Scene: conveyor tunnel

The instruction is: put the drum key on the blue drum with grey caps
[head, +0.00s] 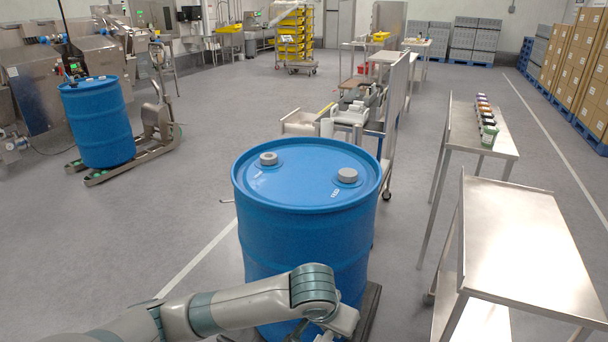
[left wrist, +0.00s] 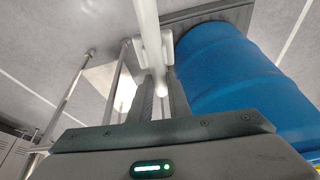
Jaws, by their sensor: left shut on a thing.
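The blue drum with grey caps (head: 305,245) stands upright in the middle of the head view. Its two grey caps sit on the lid, which has no key on it. My left arm crosses in front of the drum's lower side, and its hand is mostly out of sight at the bottom edge. In the left wrist view my left gripper (left wrist: 160,92) is shut on a pale grey bar with a wider block across it, apparently the drum key (left wrist: 147,28). The drum's blue side (left wrist: 235,85) is just right of the fingers. My right gripper is not in view.
A bare steel table (head: 525,235) stands right of the drum, with a narrower table (head: 485,130) behind it holding several small jars. Another blue drum (head: 97,125) stands on a pallet jack at the left. Floor between the drums is clear. Carts stand behind the drum.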

